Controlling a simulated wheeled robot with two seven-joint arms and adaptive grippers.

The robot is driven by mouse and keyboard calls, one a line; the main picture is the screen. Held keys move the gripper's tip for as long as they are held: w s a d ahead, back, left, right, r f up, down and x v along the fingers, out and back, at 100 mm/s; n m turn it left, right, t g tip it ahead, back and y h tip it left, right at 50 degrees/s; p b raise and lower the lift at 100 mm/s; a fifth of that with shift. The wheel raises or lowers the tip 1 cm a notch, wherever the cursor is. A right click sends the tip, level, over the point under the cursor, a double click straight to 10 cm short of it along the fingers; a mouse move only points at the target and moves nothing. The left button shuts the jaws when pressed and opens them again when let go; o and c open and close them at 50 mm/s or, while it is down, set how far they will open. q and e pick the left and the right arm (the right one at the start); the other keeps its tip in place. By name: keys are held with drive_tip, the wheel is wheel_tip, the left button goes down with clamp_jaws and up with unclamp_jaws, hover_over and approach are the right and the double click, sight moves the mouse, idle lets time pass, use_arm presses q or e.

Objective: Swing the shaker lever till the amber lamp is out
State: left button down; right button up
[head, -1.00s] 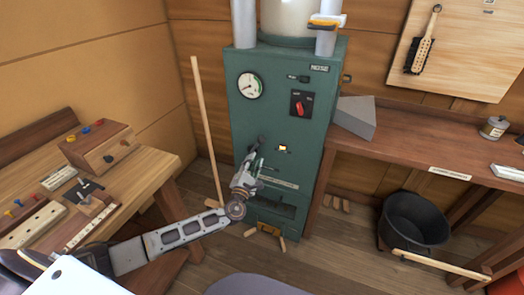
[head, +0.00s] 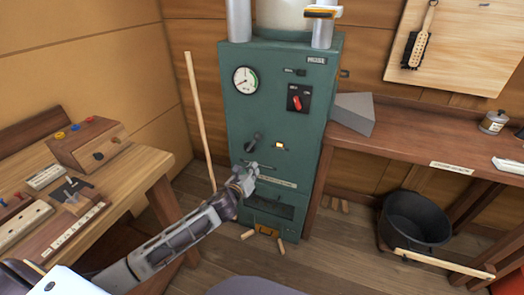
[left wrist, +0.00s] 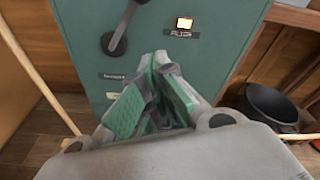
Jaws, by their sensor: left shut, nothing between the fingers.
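The shaker lever (head: 253,142) is a dark crank on the front of the green cabinet (head: 235,110). It slants, its lower end to the left. The lever also shows in the left wrist view (left wrist: 119,28), with its round end low and left. The amber lamp (head: 280,146) is lit to the right of the lever, and it glows in the left wrist view (left wrist: 185,23). My left gripper (head: 258,168) is below the lever, apart from it. In the left wrist view its green-padded fingers (left wrist: 160,68) are shut and empty. My right gripper is not in view.
A pale pole (head: 200,115) leans left of the cabinet. A workbench (head: 150,165) with wooden blocks stands at the left. A wooden counter (head: 400,153) adjoins at the right, with a black bucket (head: 415,222) below. Small wood pieces lie on the floor by the cabinet.

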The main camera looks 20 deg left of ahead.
use_arm(q)
drive_tip(key=shift+s+d+r+n+t+h+b, duration=0.1)
drive_tip(key=shift+s+d+r+n+h+b, duration=0.1)
drive_tip(key=shift+s+r+n+h+b, duration=0.7)
drive_tip(key=shift+w+d+r+n+t+h+p, duration=0.15)
drive_tip(key=shift+r+n, duration=0.4)
drive_tip(key=shift+n, duration=0.9)
drive_tip(key=shift+s+d+r+n+t+h+b, duration=0.1)
drive_tip(key=shift+s+d+r+n+h+b, duration=0.15)
drive_tip(key=shift+s+r+n+h+b, duration=0.65)
use_arm(e)
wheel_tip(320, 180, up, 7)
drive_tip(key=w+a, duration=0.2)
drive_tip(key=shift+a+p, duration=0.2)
drive_tip(key=shift+p, duration=0.2)
use_arm(q)
drive_tip(key=shift+w+f+n+y, duration=0.25)
drive_tip(key=shift+w+y, duration=0.1)
drive_tip(key=shift+w, duration=0.2)
drive_tip(key=w+b, duration=0.2)
drive_tip(key=w, duration=0.9)
drive_tip(key=shift+a+r, duration=0.25)
drive_tip(key=shift+a, duration=0.1)
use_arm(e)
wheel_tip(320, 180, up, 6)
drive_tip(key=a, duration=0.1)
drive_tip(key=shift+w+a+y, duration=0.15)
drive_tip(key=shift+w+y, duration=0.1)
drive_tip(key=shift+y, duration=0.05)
